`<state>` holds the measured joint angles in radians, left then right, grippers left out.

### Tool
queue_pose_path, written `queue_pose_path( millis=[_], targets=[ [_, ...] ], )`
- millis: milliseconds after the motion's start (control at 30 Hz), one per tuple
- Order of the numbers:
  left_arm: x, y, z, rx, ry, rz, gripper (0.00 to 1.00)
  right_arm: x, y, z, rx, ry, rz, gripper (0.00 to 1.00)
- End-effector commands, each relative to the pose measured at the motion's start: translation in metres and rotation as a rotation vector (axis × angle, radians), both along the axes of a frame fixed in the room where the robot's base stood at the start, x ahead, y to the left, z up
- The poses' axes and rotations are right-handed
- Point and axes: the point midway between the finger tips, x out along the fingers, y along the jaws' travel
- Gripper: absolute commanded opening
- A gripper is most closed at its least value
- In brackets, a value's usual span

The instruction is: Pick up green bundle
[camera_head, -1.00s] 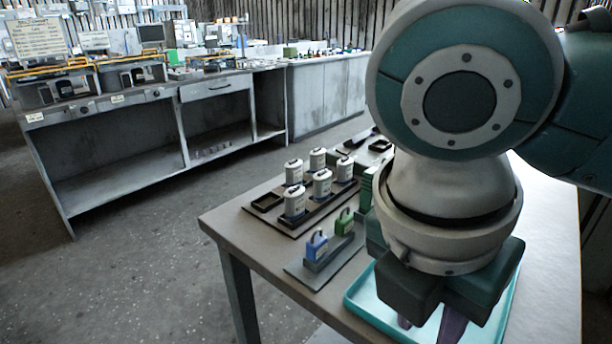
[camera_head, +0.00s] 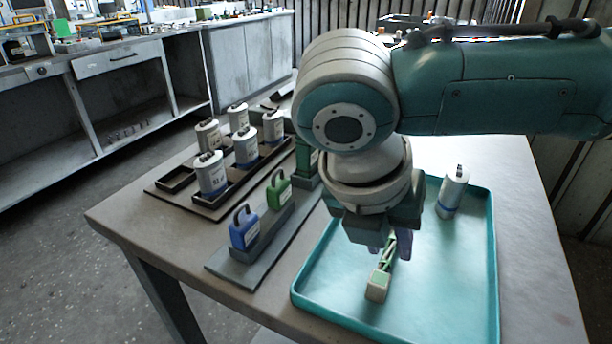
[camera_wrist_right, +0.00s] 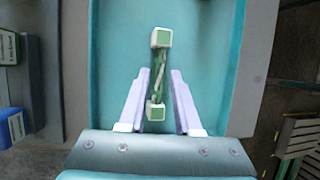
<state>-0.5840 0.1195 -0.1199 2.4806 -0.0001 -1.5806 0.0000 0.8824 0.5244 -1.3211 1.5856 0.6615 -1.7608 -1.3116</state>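The green bundle (camera_head: 378,284) lies in the teal tray (camera_head: 484,284), a short twisted green and white length with pale, green-faced end blocks. In the right wrist view the bundle (camera_wrist_right: 160,40) runs lengthwise between the fingers. My right gripper (camera_head: 383,250) points down over the tray at the bundle's far end, which it partly hides in the head view. In the right wrist view my right gripper (camera_wrist_right: 159,72) is open, with a gap between each finger and the bundle. My left gripper is not in view.
A white canister with a blue band (camera_head: 453,193) stands in the tray, right of my right gripper. Left of the tray, a blue block (camera_head: 243,230) and a green block (camera_head: 279,193) stand on a grey holder. Several canisters (camera_head: 211,176) stand on a dark rack behind.

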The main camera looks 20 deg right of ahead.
Motion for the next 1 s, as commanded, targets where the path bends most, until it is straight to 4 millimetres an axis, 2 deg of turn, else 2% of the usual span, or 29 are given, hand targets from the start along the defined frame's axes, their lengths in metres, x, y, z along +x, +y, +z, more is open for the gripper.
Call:
queue_pose_path(
  millis=[100,333,600,1000],
  targets=[
    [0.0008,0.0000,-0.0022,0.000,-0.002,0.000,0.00,0.0006,-0.0042,-0.0089,-0.001,0.000,0.000,0.32],
    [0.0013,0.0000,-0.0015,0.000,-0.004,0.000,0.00,0.0008,-0.0042,-0.0089,0.000,0.000,0.001,0.31],
    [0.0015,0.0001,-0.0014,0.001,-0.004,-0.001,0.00,0.0009,-0.0039,-0.0087,0.001,0.000,0.001,0.01],
    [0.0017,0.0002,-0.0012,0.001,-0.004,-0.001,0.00,0.0011,-0.0037,-0.0079,0.001,-0.001,0.000,0.00]
  ],
)
